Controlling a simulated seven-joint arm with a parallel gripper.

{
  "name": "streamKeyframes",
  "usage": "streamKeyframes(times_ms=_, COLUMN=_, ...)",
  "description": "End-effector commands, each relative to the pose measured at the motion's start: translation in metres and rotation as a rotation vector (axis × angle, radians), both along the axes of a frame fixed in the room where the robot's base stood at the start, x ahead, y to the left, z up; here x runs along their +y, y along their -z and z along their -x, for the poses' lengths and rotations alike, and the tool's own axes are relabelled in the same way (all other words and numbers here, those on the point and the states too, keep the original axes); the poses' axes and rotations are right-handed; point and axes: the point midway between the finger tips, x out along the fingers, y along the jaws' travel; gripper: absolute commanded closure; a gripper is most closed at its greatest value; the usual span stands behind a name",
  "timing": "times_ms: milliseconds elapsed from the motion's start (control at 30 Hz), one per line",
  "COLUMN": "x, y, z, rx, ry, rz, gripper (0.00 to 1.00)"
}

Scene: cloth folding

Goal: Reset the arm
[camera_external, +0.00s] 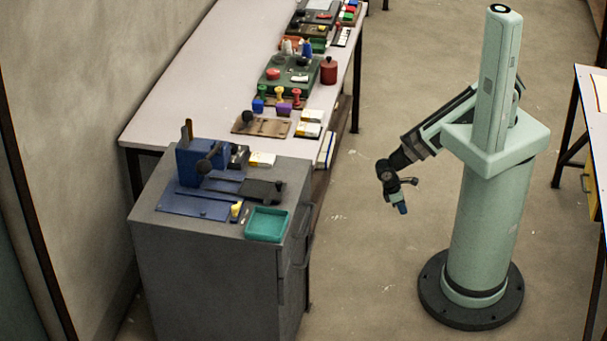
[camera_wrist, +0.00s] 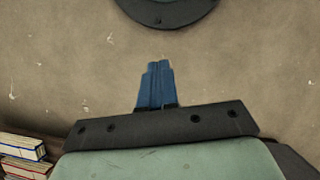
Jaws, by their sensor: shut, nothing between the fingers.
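My arm (camera_external: 433,130) reaches out to the left from its pale green column in the external view. It is bent down at the wrist. My gripper (camera_external: 403,209) hangs over open floor, pointing down, between the column and the grey cabinet. In the wrist view the blue fingers of my gripper (camera_wrist: 157,66) are together with nothing between them. Bare floor shows around them. No cloth is visible in either view.
A grey cabinet (camera_external: 205,285) at the left bears a blue device (camera_external: 190,165) and a teal tray (camera_external: 267,224). A long table (camera_external: 190,75) behind it holds many small items. Books (camera_wrist: 22,150) show at the wrist view's lower left. The floor (camera_external: 365,260) around my gripper is clear.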

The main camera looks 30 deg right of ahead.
Motion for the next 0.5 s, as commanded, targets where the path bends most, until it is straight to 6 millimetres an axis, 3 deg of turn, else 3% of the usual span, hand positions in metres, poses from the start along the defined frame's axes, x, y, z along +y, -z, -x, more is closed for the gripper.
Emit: streamKeyframes(times_ms=500, x=-0.099, y=0.008, z=-0.036, rx=0.056, ry=0.324, rz=0.052, gripper=1.0)
